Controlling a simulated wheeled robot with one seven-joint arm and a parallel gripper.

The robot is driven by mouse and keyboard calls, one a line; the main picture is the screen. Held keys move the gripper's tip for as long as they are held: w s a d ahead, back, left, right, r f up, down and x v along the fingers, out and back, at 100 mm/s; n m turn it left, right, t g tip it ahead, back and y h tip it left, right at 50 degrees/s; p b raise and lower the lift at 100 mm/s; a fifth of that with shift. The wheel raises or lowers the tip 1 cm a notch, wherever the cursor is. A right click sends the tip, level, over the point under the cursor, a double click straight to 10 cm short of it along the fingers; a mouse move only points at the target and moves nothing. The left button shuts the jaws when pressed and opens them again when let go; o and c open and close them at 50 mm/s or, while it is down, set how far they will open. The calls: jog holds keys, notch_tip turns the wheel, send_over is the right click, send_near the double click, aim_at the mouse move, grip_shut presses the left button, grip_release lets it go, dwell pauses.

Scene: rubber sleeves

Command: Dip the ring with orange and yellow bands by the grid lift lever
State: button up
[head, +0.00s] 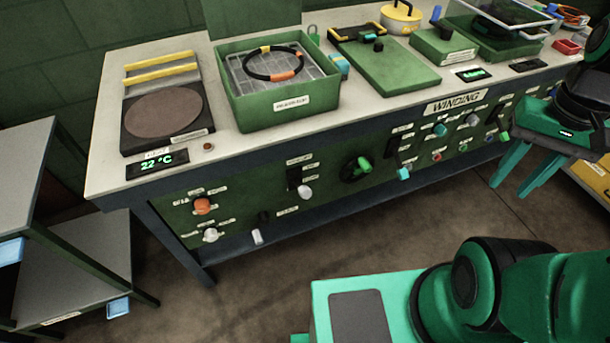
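The black ring (248,72) with orange and yellow bands lies on a wire grid (312,71) in an open green box (277,117) on the bench. The grid sits near the box's rim. On the front panel below are a black slotted control (294,178) with a white knob (305,192) and a black lever with a white grip (257,237). Their labels are too small to read, so I cannot tell which is the grid lift lever. My gripper (512,192) is at the right, in front of the bench, far from the ring. Its two teal fingers are apart and empty.
A hot plate (163,113) with a 22 °C display (157,164) is left of the box. A green block (393,66) and a yellow pot (401,17) are to its right. Other knobs and a green handle (360,168) protrude from the panel. A grey shelf (72,262) stands left.

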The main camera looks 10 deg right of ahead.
jog(key=shift+w+a, duration=0.2)
jog(key=shift+w, duration=0.15)
jog(key=shift+o, duration=1.8)
jog(key=shift+s+a+r, duration=0.1)
jog(key=shift+s+r, duration=0.1)
jog(key=shift+s, duration=0.05)
jog(key=w+a+f+n+h, duration=0.1)
jog(key=w+a+f+n, duration=0.2)
jog(key=w, duration=0.6)
jog(key=n, duration=0.8)
send_near(303, 187)
jog(key=shift+s+f+t+h, duration=0.3)
jog(key=shift+s+f+t, duration=0.05)
jog(key=shift+f+t, duration=0.05)
jog(key=shift+a+f, duration=0.2)
jog(key=shift+f, duration=0.05)
jog(key=f, duration=0.3)
jog(key=d+f, duration=0.1)
jog(key=f, duration=0.6)
jog(key=shift+w+d+f, duration=0.15)
jog(key=shift+w+d, duration=0.05)
jog(key=shift+w, duration=0.05)
